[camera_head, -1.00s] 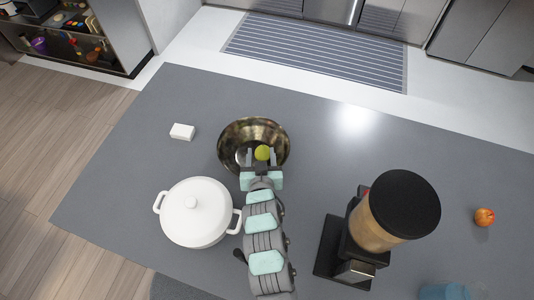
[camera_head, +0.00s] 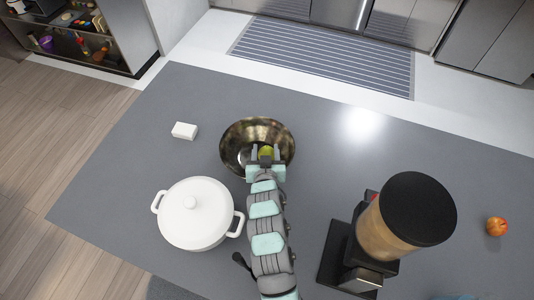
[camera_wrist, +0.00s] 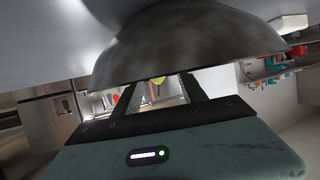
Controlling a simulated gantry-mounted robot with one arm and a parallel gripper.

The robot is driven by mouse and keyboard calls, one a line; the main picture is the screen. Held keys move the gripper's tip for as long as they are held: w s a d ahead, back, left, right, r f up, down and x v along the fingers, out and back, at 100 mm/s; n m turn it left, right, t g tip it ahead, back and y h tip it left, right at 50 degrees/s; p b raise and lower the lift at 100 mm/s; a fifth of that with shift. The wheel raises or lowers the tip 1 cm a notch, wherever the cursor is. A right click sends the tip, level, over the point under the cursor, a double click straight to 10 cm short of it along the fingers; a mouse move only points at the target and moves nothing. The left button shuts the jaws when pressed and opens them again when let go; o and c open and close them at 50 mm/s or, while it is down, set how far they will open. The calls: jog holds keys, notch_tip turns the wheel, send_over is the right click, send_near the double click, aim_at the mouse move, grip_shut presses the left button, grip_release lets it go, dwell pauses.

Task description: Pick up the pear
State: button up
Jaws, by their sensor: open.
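The yellow-green pear (camera_head: 266,151) shows in the head view, inside the dark metal bowl (camera_head: 234,133). My gripper (camera_head: 267,154) is open, with its fingers over the near part of the bowl, one on each side of the pear in this view. The gripper partly hides the pear. In the wrist view, a small bit of the pear (camera_wrist: 157,80) shows between the two open fingers (camera_wrist: 166,90), under the bowl's edge (camera_wrist: 200,50). I cannot tell whether the fingers touch the pear.
A white lidded pot (camera_head: 192,215) stands left of my arm. A blender-like appliance (camera_head: 405,220) with a black top stands to the right. A white block (camera_head: 184,131) lies left of the bowl. A red-orange fruit (camera_head: 497,226) is far right. The counter beyond the bowl is clear.

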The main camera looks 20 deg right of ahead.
jog(key=shift+p+x, duration=0.35)
jog(key=shift+x, duration=2.25)
jog(key=shift+s+d+f, duration=0.1)
jog(key=shift+s+d, duration=0.05)
grip_shut()
